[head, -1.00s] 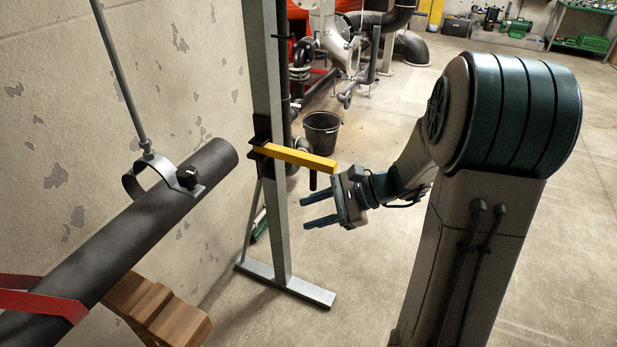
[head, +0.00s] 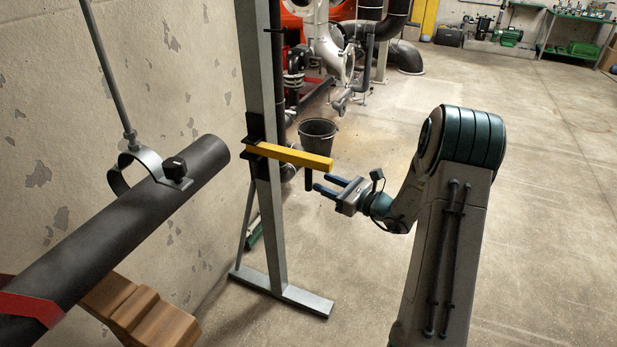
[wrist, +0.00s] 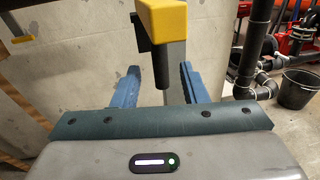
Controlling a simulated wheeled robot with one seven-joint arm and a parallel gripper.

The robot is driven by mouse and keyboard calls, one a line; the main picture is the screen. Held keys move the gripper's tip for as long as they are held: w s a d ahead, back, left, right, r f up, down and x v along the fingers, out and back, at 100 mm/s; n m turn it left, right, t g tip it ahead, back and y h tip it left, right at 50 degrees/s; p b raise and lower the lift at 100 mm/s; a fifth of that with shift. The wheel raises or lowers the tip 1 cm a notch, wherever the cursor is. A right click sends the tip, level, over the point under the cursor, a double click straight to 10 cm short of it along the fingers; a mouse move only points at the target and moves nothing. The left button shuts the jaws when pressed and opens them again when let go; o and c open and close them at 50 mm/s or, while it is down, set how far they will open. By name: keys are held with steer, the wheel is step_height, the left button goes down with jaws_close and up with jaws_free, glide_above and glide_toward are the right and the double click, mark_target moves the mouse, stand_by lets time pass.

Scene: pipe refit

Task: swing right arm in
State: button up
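The right arm is a yellow bar (head: 290,155) that sticks out from a grey upright post (head: 270,210), pointing right in the head view. A black handle (head: 309,180) hangs down from its free end. In the wrist view the yellow end (wrist: 163,18) is at the top and the handle (wrist: 161,68) shows between my fingers. My gripper (head: 323,183) is open and empty, its two blue fingers pointing at the handle from the right. A gap shows on both sides of the handle in the wrist view. I cannot tell whether the fingertips have passed it.
A black pipe (head: 120,230) in a hanger clamp (head: 150,170) runs along the wall at left, above wooden blocks (head: 140,312). The post's foot (head: 300,298) lies on the floor. A black bucket (head: 317,140) stands behind. The floor at right is clear.

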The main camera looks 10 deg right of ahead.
mark_target(308, 176)
steer(key=x, duration=0.6)
steer(key=shift+w+a, duration=0.2)
jaws_close()
